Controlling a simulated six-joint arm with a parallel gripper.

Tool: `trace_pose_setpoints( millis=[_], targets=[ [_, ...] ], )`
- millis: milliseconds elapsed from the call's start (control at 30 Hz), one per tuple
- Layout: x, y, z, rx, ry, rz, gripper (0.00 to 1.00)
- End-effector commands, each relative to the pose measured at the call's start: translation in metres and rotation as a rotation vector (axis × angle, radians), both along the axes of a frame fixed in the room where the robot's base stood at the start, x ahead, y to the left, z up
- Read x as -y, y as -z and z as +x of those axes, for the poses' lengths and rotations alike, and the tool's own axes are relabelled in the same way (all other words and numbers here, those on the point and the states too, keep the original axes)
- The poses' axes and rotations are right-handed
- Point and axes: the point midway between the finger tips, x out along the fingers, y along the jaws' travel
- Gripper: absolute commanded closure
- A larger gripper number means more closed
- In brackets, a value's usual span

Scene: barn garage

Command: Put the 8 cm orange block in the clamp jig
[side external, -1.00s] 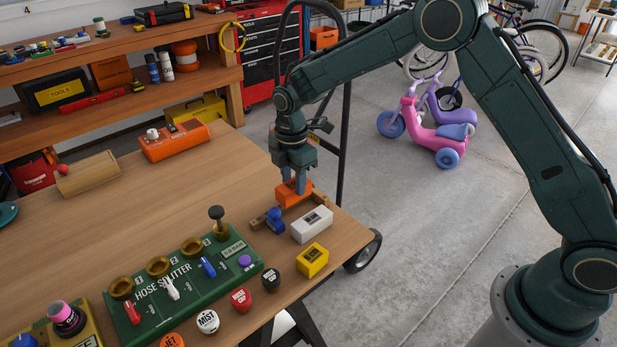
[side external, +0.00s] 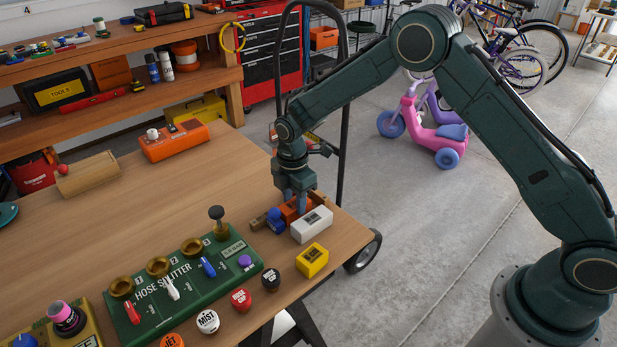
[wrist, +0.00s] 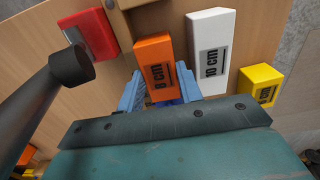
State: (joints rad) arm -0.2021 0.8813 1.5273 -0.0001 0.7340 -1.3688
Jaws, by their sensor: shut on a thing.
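The orange block (side external: 291,210), marked 8 cm in the wrist view (wrist: 155,60), is held between the two blue fingertips of my gripper (side external: 296,200). My gripper is shut on it and points down near the right end of the wooden table. The block is low among the wooden parts of the clamp jig (side external: 258,222), next to its blue clamp piece (side external: 275,217). My fingers and the block hide much of the jig. I cannot tell whether the block touches the jig's bottom.
A white block (side external: 311,224), marked 10 cm, stands close beside the jig, with a yellow block (side external: 312,260) in front. A red block (wrist: 90,35) shows in the wrist view. The green hose splitter panel (side external: 205,292) lies to the left. The table's right edge is near.

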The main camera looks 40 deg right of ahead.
Motion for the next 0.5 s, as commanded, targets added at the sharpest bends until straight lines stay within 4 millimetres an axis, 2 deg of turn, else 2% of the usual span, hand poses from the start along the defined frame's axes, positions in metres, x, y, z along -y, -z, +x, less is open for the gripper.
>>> trace_pose_setpoints(
  millis=[333, 367, 400, 500],
  targets=[
    [-0.0001, 0.0026, 0.0003, 0.001, 0.000, 0.000, 0.92],
    [-0.0001, 0.0023, 0.0004, 0.001, 0.000, 0.000, 0.59],
    [-0.0001, 0.0022, 0.0003, 0.001, 0.000, 0.000, 0.55],
    [-0.0001, 0.0021, 0.0003, 0.001, 0.000, 0.000, 0.55]
  ],
)
